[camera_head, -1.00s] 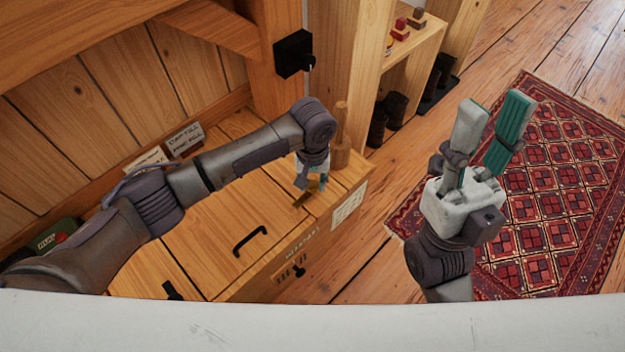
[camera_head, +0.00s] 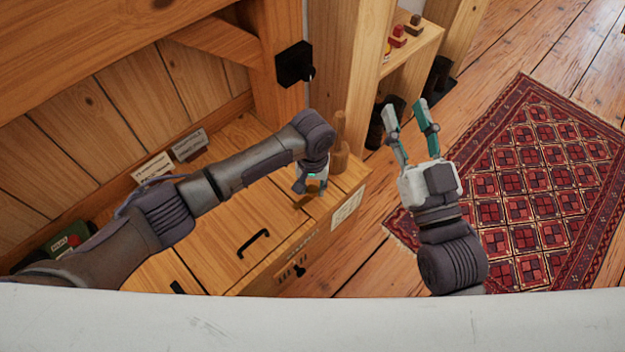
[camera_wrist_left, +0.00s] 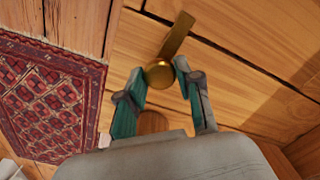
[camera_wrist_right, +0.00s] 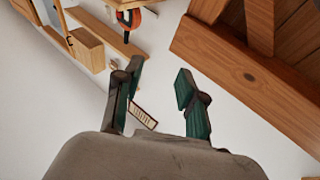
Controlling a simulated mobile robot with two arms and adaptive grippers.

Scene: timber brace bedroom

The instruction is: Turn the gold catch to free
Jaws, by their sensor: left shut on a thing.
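The gold catch (camera_wrist_left: 177,36) is a flat bar with a round hub, on the wooden lid of the chest. In the left wrist view the bar points up and slightly right from the hub. My left gripper (camera_wrist_left: 160,71) has its fingers on either side of the hub and is shut on it. In the head view this gripper (camera_head: 314,186) is over the right part of the chest top, and the wrist hides most of the catch. My right gripper (camera_head: 405,108) is open and empty, over the floor to the right of the chest.
The chest top (camera_head: 215,225) has a black handle (camera_head: 253,243) and a wooden peg (camera_head: 340,140) near the left gripper. Two small label cards (camera_head: 188,146) stand at its back. A black box (camera_head: 294,64) is on the post. A red rug (camera_head: 540,180) lies on the right.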

